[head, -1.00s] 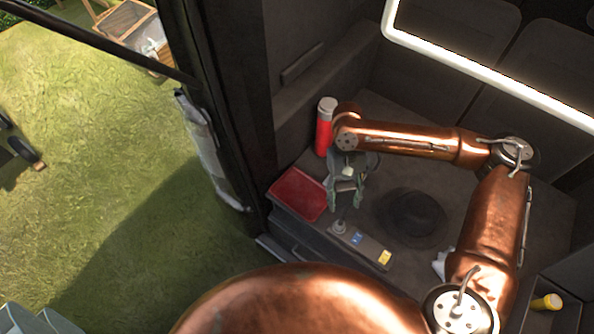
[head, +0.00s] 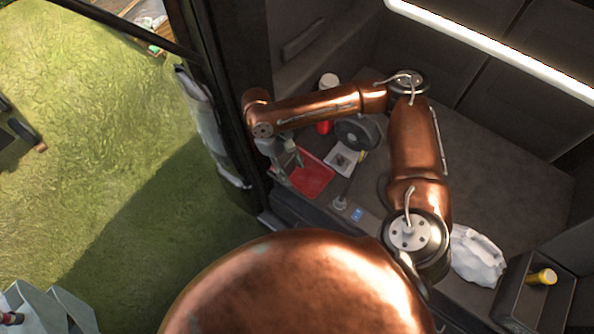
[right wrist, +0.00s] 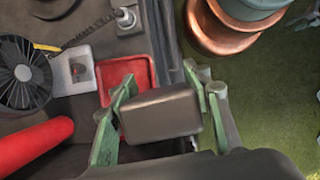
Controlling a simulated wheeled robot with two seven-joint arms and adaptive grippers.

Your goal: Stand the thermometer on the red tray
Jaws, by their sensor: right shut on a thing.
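My right gripper (head: 285,158) is shut on a dark grey, box-shaped thing (right wrist: 160,112), which I take to be the thermometer. The right wrist view shows its plain side between the two green fingers; its face is hidden. The red tray (head: 316,183) lies near the edge of the dark counter, and the gripper is at its left side in the head view. In the right wrist view the tray (right wrist: 128,72) shows behind the held thing, partly covered by it and a finger. Whether they touch, I cannot tell. My left gripper is not in view.
A black fan (head: 357,133), a white square item (head: 345,160) and a red cylinder (right wrist: 32,145) stand near the tray. A white crumpled bag (head: 477,257) and a yellow cylinder (head: 543,277) are at the right. Grass (head: 130,190) lies beyond the counter's edge.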

